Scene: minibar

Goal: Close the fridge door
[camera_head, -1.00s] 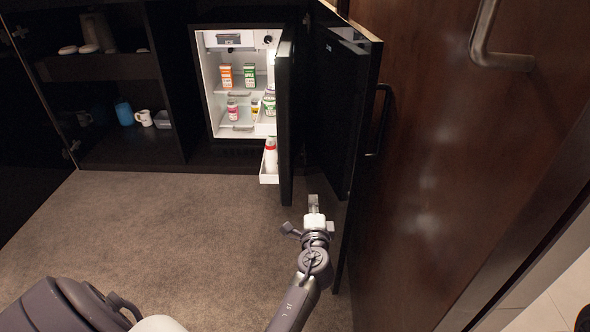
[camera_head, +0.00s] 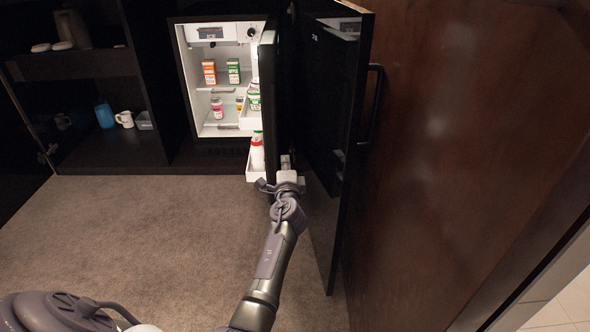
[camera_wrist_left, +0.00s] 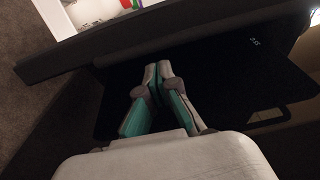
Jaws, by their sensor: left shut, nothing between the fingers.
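The fridge (camera_head: 222,131) stands inside the dark cabinet with its interior lit. Its door (camera_head: 269,95) is open, swung out toward me and seen nearly edge-on, with white shelves on its inner side. My left gripper (camera_head: 286,162) is low by the outer side of the fridge door, near its free edge, between it and the open cabinet door. In the left wrist view its fingers (camera_wrist_left: 158,72) are shut with nothing between them, and the fridge door edge (camera_wrist_left: 150,40) crosses just beyond them. I cannot tell whether they touch it. My right gripper is not in view.
The open dark cabinet door (camera_head: 333,130) with a handle (camera_head: 374,105) stands right of my left gripper. Cartons and bottles sit in the fridge. A blue cup (camera_head: 104,114) and a white mug (camera_head: 125,119) stand on the left shelf. Carpet (camera_head: 150,230) in front is clear.

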